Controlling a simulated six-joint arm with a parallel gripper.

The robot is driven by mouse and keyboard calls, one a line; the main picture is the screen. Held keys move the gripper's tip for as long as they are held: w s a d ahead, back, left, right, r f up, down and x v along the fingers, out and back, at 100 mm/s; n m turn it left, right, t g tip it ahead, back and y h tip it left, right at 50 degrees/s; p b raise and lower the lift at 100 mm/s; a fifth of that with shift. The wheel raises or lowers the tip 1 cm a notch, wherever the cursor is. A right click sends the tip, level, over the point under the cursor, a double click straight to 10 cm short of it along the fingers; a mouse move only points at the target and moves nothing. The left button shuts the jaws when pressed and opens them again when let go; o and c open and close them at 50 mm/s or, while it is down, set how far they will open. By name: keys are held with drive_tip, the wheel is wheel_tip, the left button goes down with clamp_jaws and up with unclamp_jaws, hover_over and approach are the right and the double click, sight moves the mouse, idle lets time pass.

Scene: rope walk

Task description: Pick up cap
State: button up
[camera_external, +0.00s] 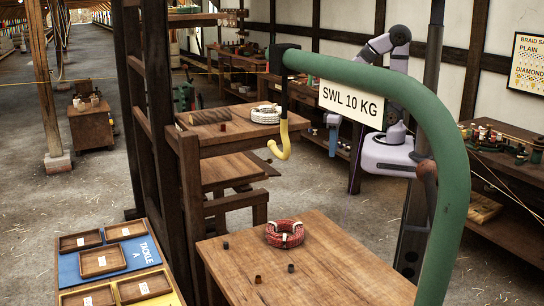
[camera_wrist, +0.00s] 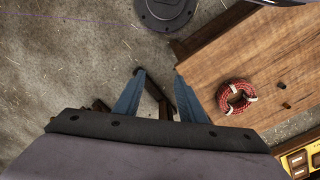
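Several small cylinders stand on the front wooden table, and I cannot tell which is the cap. In the external view there is a dark one (camera_external: 226,245) at the left, a brown one (camera_external: 258,279) near the front and another dark one (camera_external: 291,268) to its right. Two small dark pieces (camera_wrist: 282,85) show right of the coil in the wrist view. My gripper (camera_wrist: 159,74) is open and empty, its two blue fingers apart over the floor beside the table edge, away from the cylinders.
A red rope coil (camera_external: 285,234) lies on the front table (camera_external: 330,270). A green curved pipe (camera_external: 420,110) with a yellow hook (camera_external: 283,145) and a sign (camera_external: 350,103) hangs over it. Wooden trays on a blue and yellow board (camera_external: 68,270) are at the left, beside posts.

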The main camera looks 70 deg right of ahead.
sight(291, 265)
drive_tip(key=shift+a, duration=0.1)
